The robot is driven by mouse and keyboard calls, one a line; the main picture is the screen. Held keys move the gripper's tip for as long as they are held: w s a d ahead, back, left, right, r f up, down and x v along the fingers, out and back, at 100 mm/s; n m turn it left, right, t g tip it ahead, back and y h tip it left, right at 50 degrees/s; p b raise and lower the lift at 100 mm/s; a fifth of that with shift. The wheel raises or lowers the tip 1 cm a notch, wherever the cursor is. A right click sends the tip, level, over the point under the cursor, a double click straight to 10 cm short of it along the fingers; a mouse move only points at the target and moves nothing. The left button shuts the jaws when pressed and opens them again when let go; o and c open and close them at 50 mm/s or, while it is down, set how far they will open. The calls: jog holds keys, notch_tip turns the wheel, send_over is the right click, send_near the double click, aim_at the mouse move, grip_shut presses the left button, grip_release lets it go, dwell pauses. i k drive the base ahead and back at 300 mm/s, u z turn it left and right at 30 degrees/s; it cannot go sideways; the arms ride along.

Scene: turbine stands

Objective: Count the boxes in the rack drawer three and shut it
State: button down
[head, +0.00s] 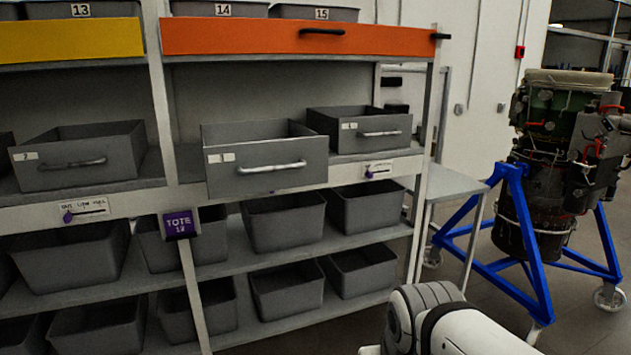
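The rack (163,105) fills the left and middle of the head view. On its middle shelf stand three grey drawers with bar handles: a left drawer (80,168), a middle drawer (262,178) and a right drawer (372,142). The middle drawer juts forward past the shelf edge and is open at the top. Its inside is mostly hidden by its front, and I see no boxes in it. The small white labels are too small to read surely, so I cannot tell which drawer is three. My gripper is out of view; only a white and grey part of my arm shows at the bottom.
Grey totes (283,222) fill the lower shelves, beside a purple tote sign (179,225). An orange front (240,38) with a dark handle spans the upper rack. A turbine (550,150) on a blue wheeled stand (525,245) is at right. Some floor between is clear.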

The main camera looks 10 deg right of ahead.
aim_at(242, 158)
jog(key=u, duration=0.05)
jog(key=i, duration=1)
jog(key=z, duration=0.05)
